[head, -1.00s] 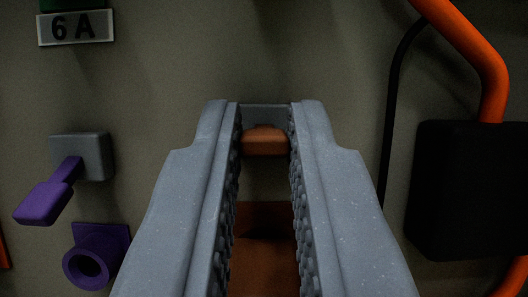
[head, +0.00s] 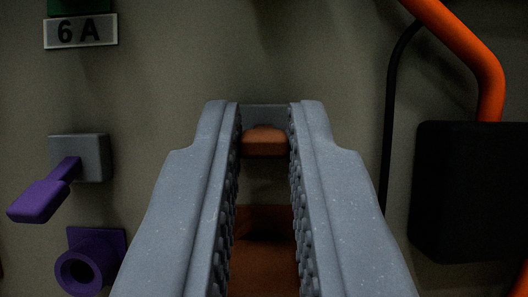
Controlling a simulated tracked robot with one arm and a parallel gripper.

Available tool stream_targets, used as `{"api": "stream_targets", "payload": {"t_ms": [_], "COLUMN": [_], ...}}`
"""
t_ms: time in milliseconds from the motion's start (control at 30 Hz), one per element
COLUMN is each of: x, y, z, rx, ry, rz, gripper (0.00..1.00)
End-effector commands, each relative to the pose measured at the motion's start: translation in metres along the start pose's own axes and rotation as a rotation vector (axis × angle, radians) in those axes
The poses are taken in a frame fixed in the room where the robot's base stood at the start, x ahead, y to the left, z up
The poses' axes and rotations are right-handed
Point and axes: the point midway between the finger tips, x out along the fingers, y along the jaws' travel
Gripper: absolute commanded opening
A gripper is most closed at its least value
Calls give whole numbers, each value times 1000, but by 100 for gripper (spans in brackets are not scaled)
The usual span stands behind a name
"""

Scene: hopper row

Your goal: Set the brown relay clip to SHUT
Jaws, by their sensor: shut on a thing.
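The brown relay clip (head: 265,141) shows in the middle of the head view, between the far ends of my gripper's fingers. My gripper (head: 265,150) is shut on it, with a finger against each side. A grey plate (head: 266,112) shows just behind the clip. A lower brown part (head: 264,265) shows further down between the fingers, and the fingers hide its sides. No SHUT marking is visible.
To the left are a purple lever on a grey block (head: 82,157), a purple round socket (head: 88,268) and a "6A" label (head: 80,31). To the right are a black box (head: 468,190), a black cable (head: 393,120) and an orange pipe (head: 470,55).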

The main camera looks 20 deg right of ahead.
Motion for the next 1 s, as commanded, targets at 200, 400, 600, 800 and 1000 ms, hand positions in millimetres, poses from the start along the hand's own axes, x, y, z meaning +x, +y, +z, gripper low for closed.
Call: {"api": "stream_targets", "payload": {"t_ms": [200,400,600,800,1000], "x": [-2,-1,-12,-33,-46], "y": [0,0,0,-2,-2], "z": [1,1,2,2,3], "rx": [-1,0,0,0,-1], "ry": [-3,-2,-4,-3,-4], "rz": [-2,-1,0,-4,-4], "gripper": [35,35,35,35,35]}}
